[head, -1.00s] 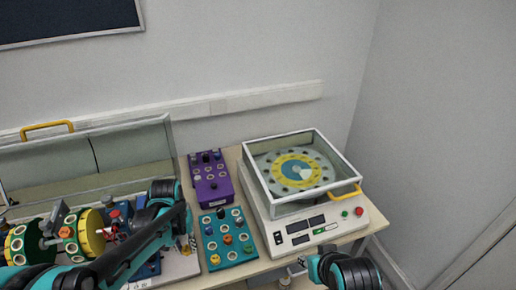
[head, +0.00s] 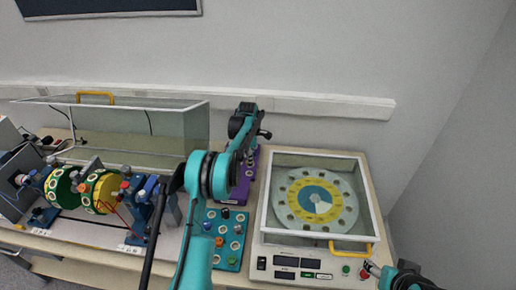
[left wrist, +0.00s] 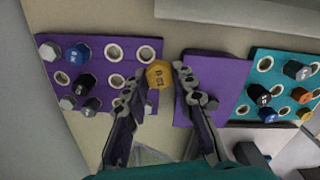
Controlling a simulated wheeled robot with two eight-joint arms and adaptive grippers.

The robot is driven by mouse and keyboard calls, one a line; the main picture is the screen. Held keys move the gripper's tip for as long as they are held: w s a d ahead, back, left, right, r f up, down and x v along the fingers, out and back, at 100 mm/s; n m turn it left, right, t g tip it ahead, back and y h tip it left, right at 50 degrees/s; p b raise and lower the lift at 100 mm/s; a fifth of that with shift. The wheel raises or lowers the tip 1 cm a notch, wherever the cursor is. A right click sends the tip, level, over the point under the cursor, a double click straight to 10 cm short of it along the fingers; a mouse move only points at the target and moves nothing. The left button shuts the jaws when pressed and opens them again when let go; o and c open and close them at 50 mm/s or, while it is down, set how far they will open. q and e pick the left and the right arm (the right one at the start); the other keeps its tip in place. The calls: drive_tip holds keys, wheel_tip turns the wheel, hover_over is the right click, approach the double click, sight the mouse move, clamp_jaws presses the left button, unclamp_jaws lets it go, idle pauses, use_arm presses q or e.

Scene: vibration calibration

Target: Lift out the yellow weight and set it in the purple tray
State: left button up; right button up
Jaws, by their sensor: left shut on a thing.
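The yellow weight (left wrist: 158,73) is a small hexagonal piece. In the left wrist view it sits between the fingertips of my left gripper (left wrist: 157,75), which is shut on it. The purple tray (left wrist: 102,52) has rows of white-ringed holes, several filled with blue, black and silver weights. The yellow weight shows at the tray's right edge; its height above it is unclear. In the head view my left arm reaches over the purple tray (head: 238,192) and partly hides it.
A teal tray (head: 226,252) with coloured weights lies in front of the purple one. A balancing machine with a clear cover and yellow handle (head: 350,249) stands at right. A rotor rig (head: 103,190) stands at left. A plain purple surface (left wrist: 217,75) lies between the trays in the wrist view.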

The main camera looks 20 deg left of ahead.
use_arm(q)
drive_tip(key=shift+w+a+f+n+b, duration=0.25)
drive_tip(key=shift+w+f+n+b, duration=0.15)
drive_tip(key=shift+f, duration=0.7)
drive_tip(key=shift+w+a+f+n+b, duration=0.3)
drive_tip(key=shift+f+n+b, duration=0.2)
drive_tip(key=shift+f, duration=0.55)
drive_tip(key=shift+w+a+f+n+b, duration=0.2)
drive_tip(key=shift+w+f+n+b, duration=0.25)
drive_tip(key=shift+f, duration=0.65)
use_arm(e)
drive_tip(key=shift+w+d+f, duration=0.15)
drive_tip(key=shift+w+f, duration=0.05)
drive_tip(key=shift+f, duration=0.35)
drive_tip(key=shift+w+d+f, duration=0.15)
drive_tip(key=shift+w+f, duration=0.05)
drive_tip(key=shift+f, duration=0.3)
use_arm(q)
drive_tip(key=shift+f+b, duration=0.85)
drive_tip(key=shift+f, duration=0.3)
use_arm(e)
drive_tip(key=shift+f, duration=0.9)
use_arm(q)
drive_tip(key=o, duration=0.8)
